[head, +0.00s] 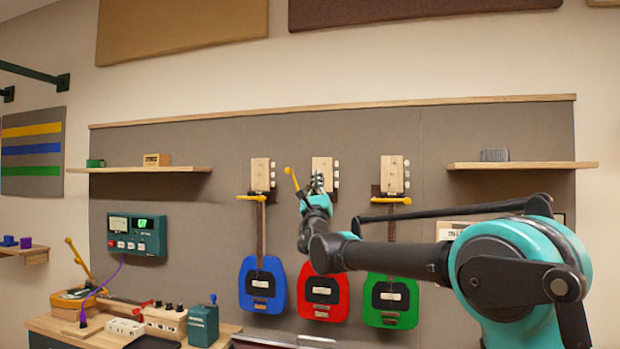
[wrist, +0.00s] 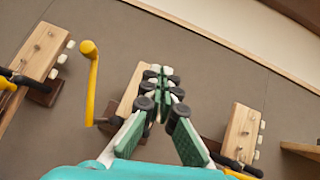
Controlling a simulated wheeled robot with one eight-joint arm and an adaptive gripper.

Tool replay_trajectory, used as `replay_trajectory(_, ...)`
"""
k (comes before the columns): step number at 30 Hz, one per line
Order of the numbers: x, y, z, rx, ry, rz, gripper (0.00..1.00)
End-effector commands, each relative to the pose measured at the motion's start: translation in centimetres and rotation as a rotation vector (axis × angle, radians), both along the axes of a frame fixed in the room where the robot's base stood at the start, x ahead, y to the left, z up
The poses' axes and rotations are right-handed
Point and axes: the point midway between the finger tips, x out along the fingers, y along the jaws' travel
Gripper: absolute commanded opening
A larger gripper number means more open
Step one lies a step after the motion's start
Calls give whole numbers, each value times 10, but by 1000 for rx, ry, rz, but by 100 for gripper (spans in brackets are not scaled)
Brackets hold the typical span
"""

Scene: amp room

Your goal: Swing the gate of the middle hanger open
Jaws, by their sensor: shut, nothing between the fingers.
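The middle hanger holds the red guitar (head: 318,292), whose wooden headstock (head: 322,166) is partly hidden by my gripper. Its yellow gate (head: 292,180) stands out at the left side, at an angle rather than across the front like its neighbours' gates. In the wrist view the same gate (wrist: 92,82) sticks out with its round knob end away from the hanger. My gripper (head: 318,182) is shut and empty in front of the middle headstock, right of the gate and apart from it. Its green fingers (wrist: 165,90) show in the wrist view. The middle hanger's bracket is mostly hidden.
The blue guitar (head: 262,287) hangs on the left with its yellow gate (head: 252,198) across. The green guitar (head: 390,300) hangs on the right with its gate (head: 392,201) across. Shelves (head: 522,165) flank the panel. A cluttered bench (head: 75,328) stands lower left.

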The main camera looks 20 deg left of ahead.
Motion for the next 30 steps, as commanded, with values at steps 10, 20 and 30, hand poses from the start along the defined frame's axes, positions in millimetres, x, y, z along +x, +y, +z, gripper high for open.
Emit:
replay_trajectory(10,-25,-25,-5,0,0,0,0)
replay_trajectory(20,-26,-26,-5,0,0,0,0)
replay_trajectory(30,-20,-52,-15,70,37,-7,0)
